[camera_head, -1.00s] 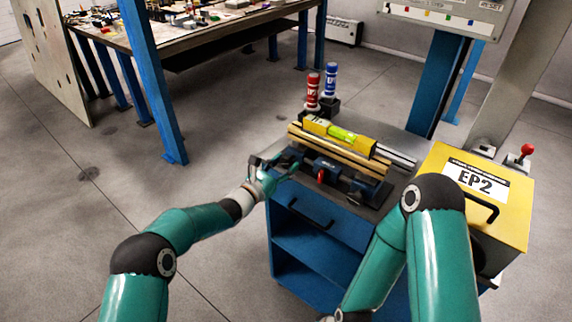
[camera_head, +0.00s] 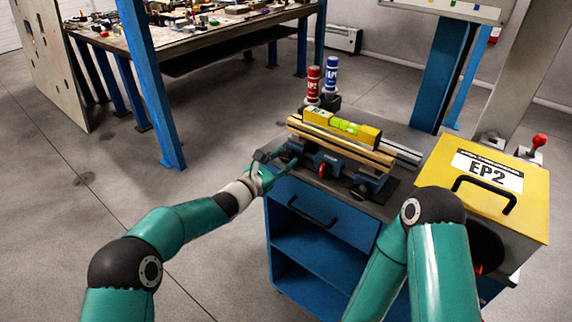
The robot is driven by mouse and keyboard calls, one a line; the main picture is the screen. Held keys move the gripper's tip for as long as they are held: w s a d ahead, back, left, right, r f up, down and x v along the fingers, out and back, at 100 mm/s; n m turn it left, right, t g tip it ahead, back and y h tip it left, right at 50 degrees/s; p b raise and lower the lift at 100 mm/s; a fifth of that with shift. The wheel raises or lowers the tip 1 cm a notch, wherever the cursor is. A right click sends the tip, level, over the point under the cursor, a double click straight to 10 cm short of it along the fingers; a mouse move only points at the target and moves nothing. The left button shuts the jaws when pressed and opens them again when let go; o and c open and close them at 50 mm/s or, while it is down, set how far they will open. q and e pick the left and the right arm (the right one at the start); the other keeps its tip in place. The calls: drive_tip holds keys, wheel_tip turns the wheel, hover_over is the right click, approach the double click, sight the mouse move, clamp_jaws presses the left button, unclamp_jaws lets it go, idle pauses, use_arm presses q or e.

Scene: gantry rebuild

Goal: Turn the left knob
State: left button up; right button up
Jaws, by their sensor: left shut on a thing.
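The clamp fixture sits on top of the blue cart (camera_head: 270,225), with dark blue clamp blocks (camera_head: 333,162) on its front side. A red knob (camera_head: 322,170) shows at the front of the middle block. My left gripper (camera_head: 272,162) is at the left end of the fixture, its fingers shut around a left knob that they mostly hide. How far that knob is turned cannot be seen. My right arm comes in from the lower right, and its gripper is out of view.
A yellow spirit level (camera_head: 318,118) lies on the wooden bars (camera_head: 345,150). A red bottle (camera_head: 313,82) and a blue bottle (camera_head: 331,76) stand behind. A yellow EP2 box (camera_head: 525,190) is at the right. A cluttered table (camera_head: 195,42) stands at the back left.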

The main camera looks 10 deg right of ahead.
use_arm(q)
drive_tip(key=shift+r, duration=0.1)
drive_tip(key=o, duration=1.1)
drive_tip(key=shift+o, duration=0.2)
drive_tip(key=v, duration=1.2)
